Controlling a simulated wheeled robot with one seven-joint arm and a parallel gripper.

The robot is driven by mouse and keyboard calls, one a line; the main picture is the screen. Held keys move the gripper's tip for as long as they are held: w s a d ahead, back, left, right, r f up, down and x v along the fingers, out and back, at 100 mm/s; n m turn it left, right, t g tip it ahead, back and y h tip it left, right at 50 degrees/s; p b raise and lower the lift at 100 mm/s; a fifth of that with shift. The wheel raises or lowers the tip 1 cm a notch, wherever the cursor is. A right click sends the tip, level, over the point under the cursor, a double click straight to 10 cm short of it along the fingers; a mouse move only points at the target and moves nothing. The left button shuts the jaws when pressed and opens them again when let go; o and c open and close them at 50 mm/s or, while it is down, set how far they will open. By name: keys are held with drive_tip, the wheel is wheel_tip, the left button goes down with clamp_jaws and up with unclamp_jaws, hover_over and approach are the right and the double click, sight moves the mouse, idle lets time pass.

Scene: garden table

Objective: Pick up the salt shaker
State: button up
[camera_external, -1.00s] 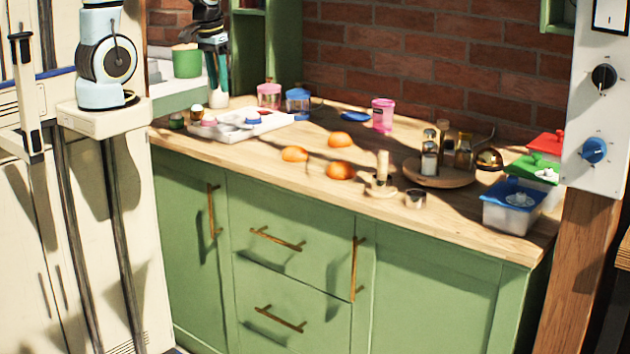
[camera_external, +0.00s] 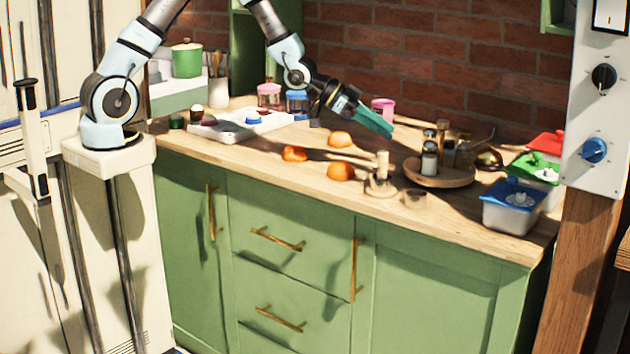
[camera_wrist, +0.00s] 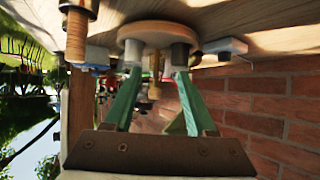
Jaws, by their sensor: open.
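The salt shaker appears to be the small glass shaker with a metal cap (camera_external: 429,160), upright at the front left of a round wooden tray (camera_external: 455,181). My gripper (camera_external: 386,131), with green fingers, is above the counter, left of and higher than the shaker, apart from it. In the wrist view, which looks turned over, my two fingers (camera_wrist: 157,72) are spread with a gap between them, pointing towards the round tray (camera_wrist: 157,30). Pale glassy shapes show near the fingertips; I cannot tell which is the salt shaker. Nothing is held.
A dark-topped bottle (camera_external: 442,131) and a yellowish jar (camera_external: 464,152) crowd the shaker. Oranges (camera_external: 341,171) lie further left. Lidded containers (camera_external: 512,208) stand right. A brick wall (camera_external: 400,60) is behind.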

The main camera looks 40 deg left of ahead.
sight(430, 160)
drive_tip(key=d, duration=0.3)
drive_tip(key=d+f+m+h, duration=0.1)
drive_tip(key=d, duration=0.2)
drive_tip(key=d+h, duration=0.1)
drive_tip(key=d, duration=0.3)
drive_tip(key=shift+s+f+g+p, duration=0.15)
drive_tip(key=shift+f+g+p, duration=0.05)
drive_tip(key=shift+g+p, duration=0.2)
drive_tip(key=shift+p+x, duration=1.3)
drive_tip(key=shift+x, duration=1.85)
drive_tip(key=shift+c, duration=0.2)
clamp_jaws()
